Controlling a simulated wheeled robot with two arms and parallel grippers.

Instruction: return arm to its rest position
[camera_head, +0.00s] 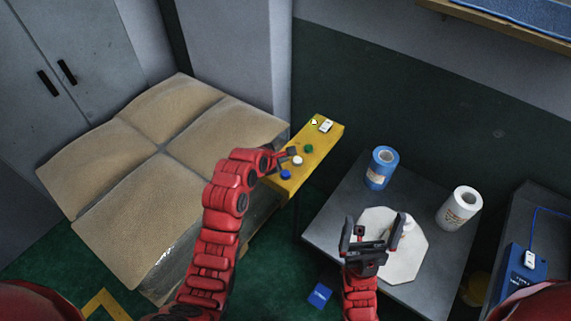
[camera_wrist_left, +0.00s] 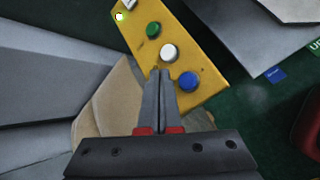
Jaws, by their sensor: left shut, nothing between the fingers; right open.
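My left gripper (camera_head: 284,155) is shut and empty beside the yellow control panel (camera_head: 320,145), near its buttons. In the left wrist view, the closed fingers (camera_wrist_left: 165,82) point at the panel (camera_wrist_left: 202,40), close to a white button (camera_wrist_left: 169,52) and a blue button (camera_wrist_left: 189,81). A green button (camera_wrist_left: 153,30) lies further up the panel. Whether the fingertips touch the panel cannot be told. My right gripper (camera_head: 374,236) is open and empty over the grey table, in front of a white octagonal board (camera_head: 405,262).
A blue film roll (camera_head: 381,168) and a white roll (camera_head: 459,208) stand on the grey table (camera_head: 340,205). A wrapped pallet load of tan sacks (camera_head: 110,165) is left of the panel.

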